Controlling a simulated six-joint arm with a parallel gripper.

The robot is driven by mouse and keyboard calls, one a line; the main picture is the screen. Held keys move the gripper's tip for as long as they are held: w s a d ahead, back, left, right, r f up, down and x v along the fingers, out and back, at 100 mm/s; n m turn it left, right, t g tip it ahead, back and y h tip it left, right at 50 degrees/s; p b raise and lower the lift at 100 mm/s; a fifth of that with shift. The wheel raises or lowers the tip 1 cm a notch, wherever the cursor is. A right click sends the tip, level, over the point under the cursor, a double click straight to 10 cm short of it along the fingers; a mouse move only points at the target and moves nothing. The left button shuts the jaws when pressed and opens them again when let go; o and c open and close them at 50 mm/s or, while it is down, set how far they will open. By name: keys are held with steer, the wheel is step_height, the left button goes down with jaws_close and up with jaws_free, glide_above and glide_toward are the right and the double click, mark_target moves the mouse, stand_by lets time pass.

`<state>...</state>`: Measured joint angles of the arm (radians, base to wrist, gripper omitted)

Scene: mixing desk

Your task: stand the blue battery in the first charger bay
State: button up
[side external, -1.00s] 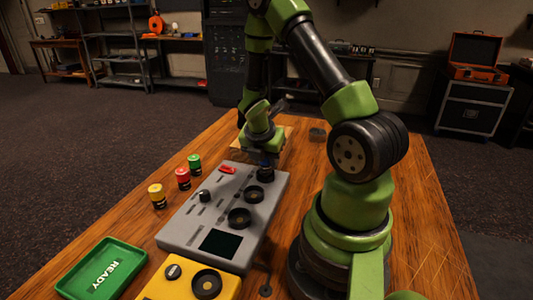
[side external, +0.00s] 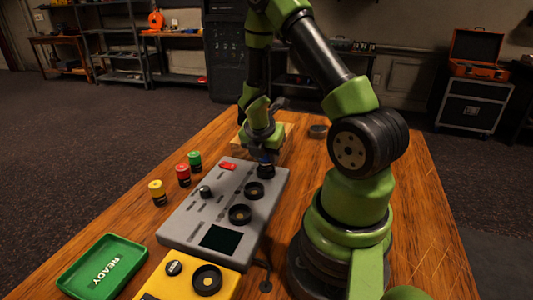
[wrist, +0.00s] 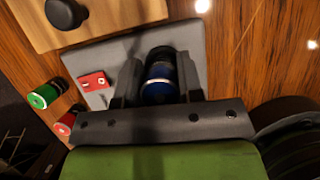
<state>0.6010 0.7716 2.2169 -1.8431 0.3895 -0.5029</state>
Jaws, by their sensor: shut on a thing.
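The blue battery (wrist: 158,84) is between the two fingers of my gripper (wrist: 156,92) in the wrist view, and the gripper is shut on it. In the side view a little of the battery (side external: 266,158) shows under my gripper (side external: 265,150), at the far black ring bay (side external: 266,172) of the grey charger box (side external: 180,232). The battery looks upright at this bay; I cannot tell how deep it sits. Two more ring bays, a middle one (side external: 254,190) and a near one (side external: 240,214), look empty.
Yellow (side external: 157,192), red (side external: 183,175) and green (side external: 195,161) batteries stand left of the charger. A green READY tray (side external: 75,278) and a yellow box (side external: 232,287) are nearer the camera. A wooden block (side external: 287,135) lies behind the gripper.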

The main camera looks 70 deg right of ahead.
steer(key=shift+f, duration=0.65)
steer(key=o, duration=0.7)
steer(key=shift+r, duration=0.15)
steer(key=v, duration=1)
steer(key=shift+r, duration=0.35)
steer(key=shift+a, duration=0.15)
